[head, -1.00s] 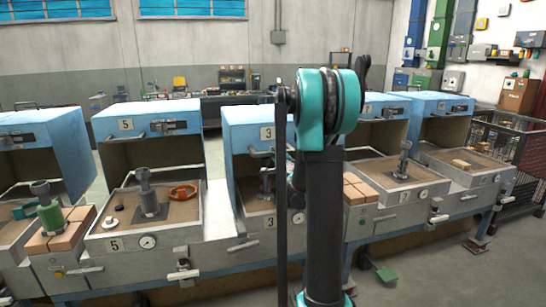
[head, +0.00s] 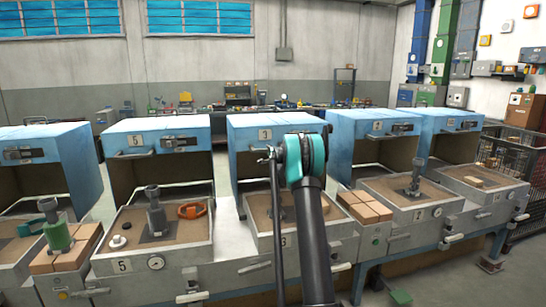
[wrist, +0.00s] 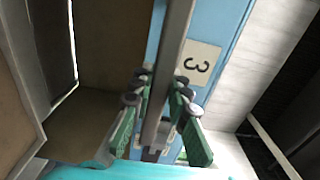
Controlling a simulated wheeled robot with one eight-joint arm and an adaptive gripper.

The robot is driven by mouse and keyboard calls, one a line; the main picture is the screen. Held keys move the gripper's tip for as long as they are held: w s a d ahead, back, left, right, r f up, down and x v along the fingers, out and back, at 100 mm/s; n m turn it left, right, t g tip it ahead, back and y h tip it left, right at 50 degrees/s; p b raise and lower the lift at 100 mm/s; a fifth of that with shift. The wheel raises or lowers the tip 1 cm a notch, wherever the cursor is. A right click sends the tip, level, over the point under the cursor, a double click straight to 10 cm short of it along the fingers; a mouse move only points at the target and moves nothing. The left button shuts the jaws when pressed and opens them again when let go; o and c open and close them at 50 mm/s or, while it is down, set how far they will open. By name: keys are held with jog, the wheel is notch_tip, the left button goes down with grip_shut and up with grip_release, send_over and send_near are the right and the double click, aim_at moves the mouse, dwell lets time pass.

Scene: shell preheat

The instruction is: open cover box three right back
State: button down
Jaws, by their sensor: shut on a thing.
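Box three's blue cover (head: 250,131), marked 3, stands raised at the middle of the head view, above its sand-filled tray (head: 259,207). In the wrist view, the cover's blue face with its 3 plate (wrist: 199,63) lies behind a dark handle bar (wrist: 176,50). My gripper (wrist: 163,93) has its green fingers on either side of this bar and is shut on it. In the head view my arm covers the right part of box three, and my fingers are hidden or too small to make out.
Box five (head: 135,141) stands open on the left, holding a grey part and an orange ring (head: 192,211). Open boxes stand on the right, with tan bricks (head: 364,207) beside box three. A wire cage (head: 515,160) is at the far right.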

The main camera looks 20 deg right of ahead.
jog(key=shift+w, duration=2.75)
jog(key=c, duration=1.4)
grip_release()
jog(key=shift+c, duration=0.2)
jog(key=s, duration=1.2)
